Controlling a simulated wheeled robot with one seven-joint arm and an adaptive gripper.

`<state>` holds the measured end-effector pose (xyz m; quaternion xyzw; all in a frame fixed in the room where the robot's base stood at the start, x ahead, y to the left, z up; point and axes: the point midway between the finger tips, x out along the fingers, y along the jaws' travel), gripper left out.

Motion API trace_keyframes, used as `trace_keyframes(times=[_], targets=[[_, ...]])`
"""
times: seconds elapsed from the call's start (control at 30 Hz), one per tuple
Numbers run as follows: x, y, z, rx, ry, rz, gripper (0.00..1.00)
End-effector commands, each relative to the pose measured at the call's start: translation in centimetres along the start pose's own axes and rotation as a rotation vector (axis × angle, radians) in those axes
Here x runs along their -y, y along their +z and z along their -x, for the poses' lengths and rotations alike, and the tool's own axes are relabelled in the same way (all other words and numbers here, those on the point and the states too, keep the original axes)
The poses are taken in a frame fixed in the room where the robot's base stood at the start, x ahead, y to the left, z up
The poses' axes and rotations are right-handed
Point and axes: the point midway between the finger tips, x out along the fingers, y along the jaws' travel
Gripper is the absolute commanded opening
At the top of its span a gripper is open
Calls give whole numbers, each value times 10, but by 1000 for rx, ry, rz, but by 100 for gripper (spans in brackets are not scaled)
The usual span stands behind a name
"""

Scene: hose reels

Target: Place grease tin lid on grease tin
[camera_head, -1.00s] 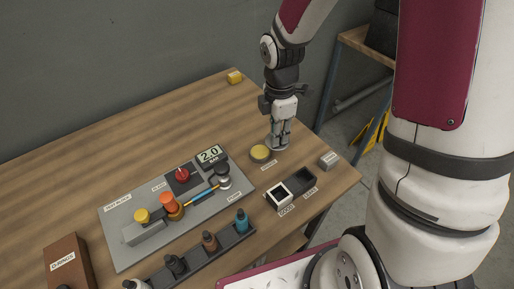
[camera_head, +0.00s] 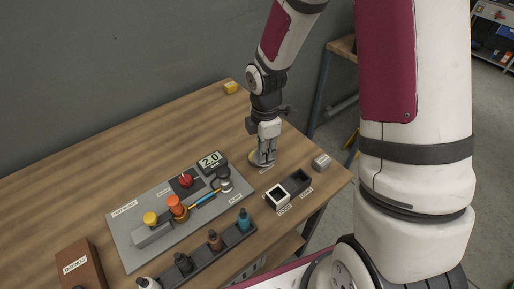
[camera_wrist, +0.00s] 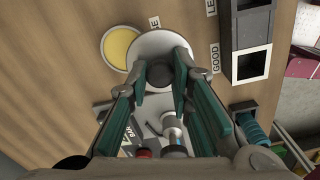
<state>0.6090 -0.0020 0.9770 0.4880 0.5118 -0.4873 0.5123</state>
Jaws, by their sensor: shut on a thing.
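The grease tin (camera_wrist: 121,47) is open and round, with yellow grease inside, and shows at the top of the wrist view. In the head view the tin (camera_head: 252,157) is partly hidden behind my gripper (camera_head: 264,163). My gripper (camera_wrist: 160,76) is shut on the dark knob of the pale grey round lid (camera_wrist: 152,42). In the wrist view the lid is just right of the tin and overlaps its right edge. I cannot tell the lid's height above the tin or whether they touch.
The grey test panel (camera_head: 127,225) with knobs and a display is left of my gripper. Two small bins (camera_head: 278,196) lie in front to the right, near a grey block (camera_head: 321,161). A bottle rack (camera_head: 228,240) stands at the front.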

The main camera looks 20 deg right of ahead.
Motion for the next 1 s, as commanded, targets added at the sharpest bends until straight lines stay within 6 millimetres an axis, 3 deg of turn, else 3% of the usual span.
trace_keyframes(times=[0.13, 0.3, 0.7, 1.0], targets=[[-30, -1, -3, 0, 2, 2, 0], [-45, -2, -4, 0, 1, 2, 0], [-44, -2, -39, 0, -1, 0, 0], [-45, -1, -42, 0, 0, 1, 0]])
